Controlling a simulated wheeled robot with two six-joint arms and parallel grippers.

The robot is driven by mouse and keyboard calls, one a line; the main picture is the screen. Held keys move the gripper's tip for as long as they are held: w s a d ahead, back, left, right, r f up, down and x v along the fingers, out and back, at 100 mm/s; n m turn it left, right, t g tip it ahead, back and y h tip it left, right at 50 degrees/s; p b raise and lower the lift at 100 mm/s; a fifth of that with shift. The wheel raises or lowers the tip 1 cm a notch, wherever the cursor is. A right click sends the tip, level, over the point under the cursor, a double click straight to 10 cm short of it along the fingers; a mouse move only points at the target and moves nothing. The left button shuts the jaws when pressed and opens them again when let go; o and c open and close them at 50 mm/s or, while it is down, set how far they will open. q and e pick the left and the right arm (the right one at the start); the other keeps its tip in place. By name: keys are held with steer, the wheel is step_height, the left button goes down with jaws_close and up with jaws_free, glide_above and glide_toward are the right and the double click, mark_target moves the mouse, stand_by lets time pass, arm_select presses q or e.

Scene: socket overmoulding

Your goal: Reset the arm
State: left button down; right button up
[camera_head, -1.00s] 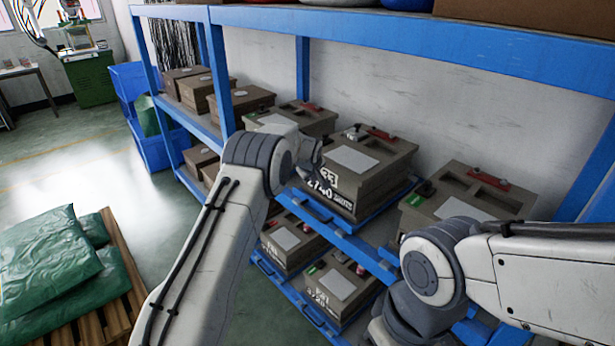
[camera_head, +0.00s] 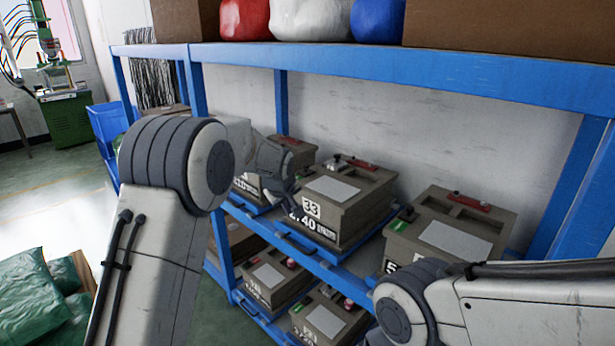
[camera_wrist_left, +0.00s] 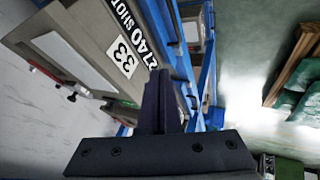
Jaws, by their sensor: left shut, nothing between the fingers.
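My left arm comes in from the left in the head view, with its elbow bent. Its dark left gripper (camera_head: 288,198) is in front of the middle shelf, near the box marked 33 (camera_head: 345,203). In the left wrist view the two fingers (camera_wrist_left: 157,100) are pressed together with nothing between them. The 33 box also shows there (camera_wrist_left: 75,50), beyond the fingers; I cannot tell whether they are apart from it. My right arm shows at the lower right of the head view, but its gripper is out of sight.
A blue shelf rack (camera_head: 440,78) fills the middle and right. Another grey-brown box (camera_head: 450,235) stands right of the 33 box, with more boxes below. Red, white and blue bags (camera_head: 310,18) lie on the top shelf. Green bags (camera_head: 40,300) lie at lower left beside open floor.

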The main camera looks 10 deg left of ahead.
arm_select(q)
steer(key=s+d+r+m+g, duration=0.1)
steer(key=s+d+m, duration=0.25)
steer(key=s, duration=0.45)
steer(key=s+d+r+m+g+h, duration=0.1)
steer(key=s+d+m, duration=0.1)
steer(key=s+d, duration=0.35)
steer(key=s+d+r+m+g, duration=0.1)
steer(key=s+d+m, duration=0.1)
steer(key=s, duration=0.7)
steer(key=s+f+m+g, duration=0.1)
steer(key=s+m, duration=0.1)
steer(key=s, duration=0.5)
steer(key=s+a+m+g+p, duration=0.1)
steer(key=s+m, duration=0.2)
steer(key=s, duration=0.5)
steer(key=s+a+f+m+g, duration=0.1)
steer(key=s+m, duration=0.2)
steer(key=s, duration=0.5)
steer(key=shift+s+f+g, duration=0.2)
steer(key=shift+f+g, duration=0.1)
steer(key=shift+g, duration=0.1)
